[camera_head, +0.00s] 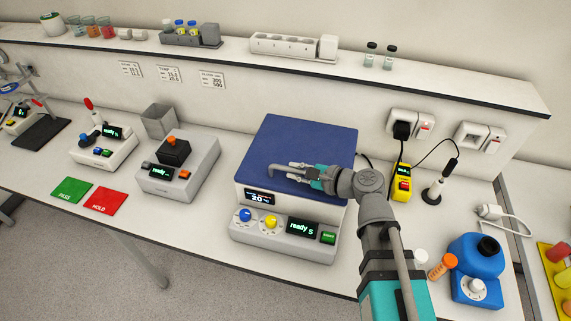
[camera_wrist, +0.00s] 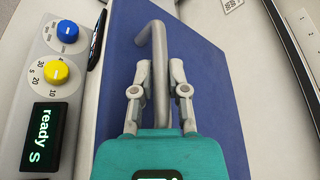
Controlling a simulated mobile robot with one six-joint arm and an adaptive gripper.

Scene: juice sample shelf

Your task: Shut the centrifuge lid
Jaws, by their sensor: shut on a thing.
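The centrifuge (camera_head: 262,226) stands on the bench, a white box with a grey front panel. Its blue lid (camera_head: 300,138) lies over the top and looks down on the body; I cannot tell whether any gap is left at its edge. My gripper (camera_head: 290,171) is above the lid's front part, reaching in from the right. In the wrist view a bent grey bar (camera_wrist: 157,42), seemingly the lid's handle, runs between the two fingers (camera_wrist: 159,78), which are shut on it. The bar's near end is hidden by my gripper. The lid also fills the wrist view's middle (camera_wrist: 210,100).
The front panel has a blue knob, a yellow knob (camera_head: 271,222) and a display (camera_head: 303,228) reading "ready S". A yellow device (camera_head: 402,184) and a blue machine (camera_head: 477,262) stand to the right. A grey device (camera_head: 178,165) stands left. A shelf (camera_head: 430,85) runs behind.

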